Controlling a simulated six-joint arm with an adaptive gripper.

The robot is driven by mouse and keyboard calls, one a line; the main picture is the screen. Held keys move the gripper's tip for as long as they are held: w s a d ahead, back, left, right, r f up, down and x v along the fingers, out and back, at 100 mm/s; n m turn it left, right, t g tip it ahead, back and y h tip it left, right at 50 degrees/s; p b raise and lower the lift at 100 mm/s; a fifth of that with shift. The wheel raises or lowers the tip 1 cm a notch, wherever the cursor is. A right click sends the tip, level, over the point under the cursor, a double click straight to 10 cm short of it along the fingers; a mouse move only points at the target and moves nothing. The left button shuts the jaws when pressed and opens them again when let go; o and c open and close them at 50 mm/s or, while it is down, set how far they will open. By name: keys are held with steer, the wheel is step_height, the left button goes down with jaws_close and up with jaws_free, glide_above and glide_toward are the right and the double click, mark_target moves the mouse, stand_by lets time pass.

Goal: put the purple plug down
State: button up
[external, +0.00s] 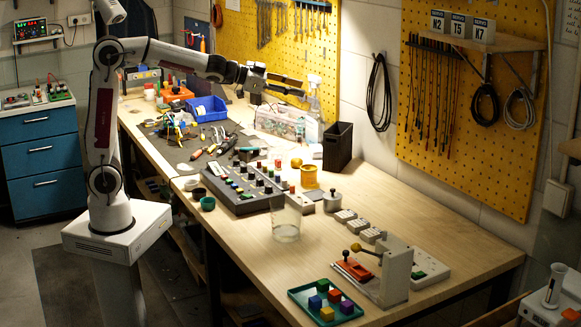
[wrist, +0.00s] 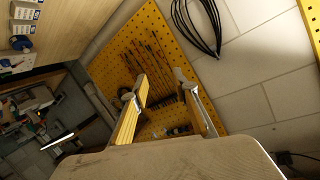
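My gripper (external: 301,88) is raised over the back part of the workbench in the external view. In the wrist view its two fingers (wrist: 168,92) are spread apart, with nothing visible between them. No purple plug can be made out with certainty. A small purple block (external: 347,307) sits in the green tray (external: 297,293) at the bench's front right, far from my gripper.
The tray also holds red, blue and yellow blocks. A grey button panel (external: 238,190), a clear jar (external: 286,224), a black bin (external: 338,146) and a white bracket stand (external: 396,275) stand on the bench. A yellow pegboard (wrist: 150,50) faces the wrist camera. Bare wood lies front-centre.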

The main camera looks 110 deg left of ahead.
steer(key=s+d+f+g+h, duration=0.2)
steer(key=s+d+f, duration=0.4)
steer(key=s+d, duration=0.4)
steer(key=s+d+f+m+g+h, duration=0.1)
steer(key=s+d+f, duration=0.4)
steer(key=s+d, duration=0.5)
steer(key=s+d+f+g+h, duration=0.4)
steer(key=s+d+f, duration=0.2)
steer(key=s+d, duration=0.5)
steer(key=d, duration=0.3)
steer(key=shift+d+f+m, duration=0.15)
steer(key=shift+f+m, duration=0.15)
steer(key=shift+m, duration=0.1)
